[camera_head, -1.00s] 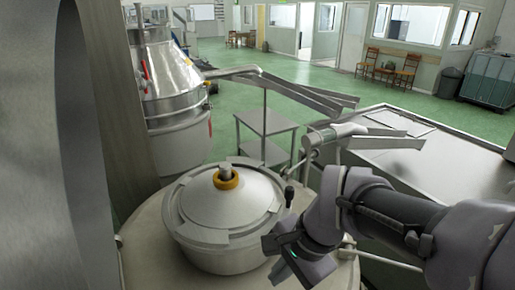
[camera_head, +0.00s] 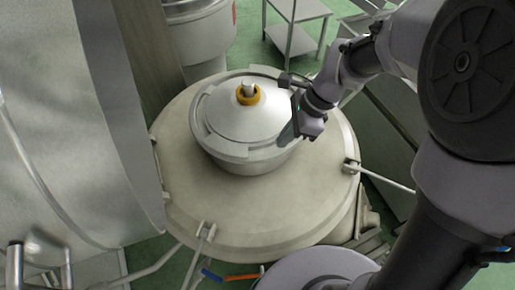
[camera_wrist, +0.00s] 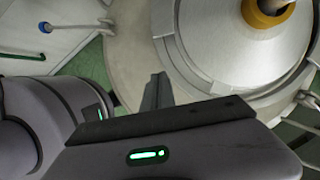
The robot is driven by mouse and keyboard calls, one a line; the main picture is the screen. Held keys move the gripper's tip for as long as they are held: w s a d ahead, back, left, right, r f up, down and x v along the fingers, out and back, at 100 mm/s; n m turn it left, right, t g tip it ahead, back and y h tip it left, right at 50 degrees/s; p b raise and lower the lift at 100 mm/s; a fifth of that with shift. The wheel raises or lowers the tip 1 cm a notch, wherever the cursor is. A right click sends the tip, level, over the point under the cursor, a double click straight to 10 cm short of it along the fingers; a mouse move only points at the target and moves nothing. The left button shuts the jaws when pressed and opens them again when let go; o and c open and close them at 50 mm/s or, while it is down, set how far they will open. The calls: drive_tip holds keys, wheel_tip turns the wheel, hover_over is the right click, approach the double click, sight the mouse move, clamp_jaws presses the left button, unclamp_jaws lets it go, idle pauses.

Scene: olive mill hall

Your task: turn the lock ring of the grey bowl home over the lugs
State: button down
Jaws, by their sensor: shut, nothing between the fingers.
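The grey bowl (camera_head: 255,168) stands upright on a wide pale round cover. A domed lid with an orange collar (camera_head: 248,95) closes it, and this collar also shows in the wrist view (camera_wrist: 266,14). The lock ring (camera_head: 226,150) lies around the bowl's rim. Its curved edge shows in the wrist view (camera_wrist: 180,62). My gripper (camera_head: 290,128) is at the right side of the rim, shut and empty. In the wrist view its fingers (camera_wrist: 158,92) are close to the ring; I cannot tell whether they touch. The gripper hides part of the ring's right side.
The pale round cover (camera_head: 275,215) has clamps and rods around its edge. A large metal cylinder (camera_head: 65,120) stands close on the left. A steel vessel (camera_head: 200,40) is behind the bowl. A small steel table (camera_head: 297,28) stands behind on the green floor.

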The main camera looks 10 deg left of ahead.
sight(251, 160)
drive_tip(key=x, duration=0.7)
drive_tip(key=shift+a+f, duration=0.1)
drive_tip(key=shift+f, duration=0.25)
drive_tip(key=a, duration=0.1)
drive_tip(key=a+p, duration=0.1)
drive_tip(key=a, duration=0.1)
drive_tip(key=shift+s+a+r, duration=0.1)
drive_tip(key=shift+s+a, duration=0.1)
drive_tip(key=shift+s, duration=0.15)
drive_tip(key=shift+s+a, duration=0.1)
drive_tip(key=shift+a, duration=0.2)
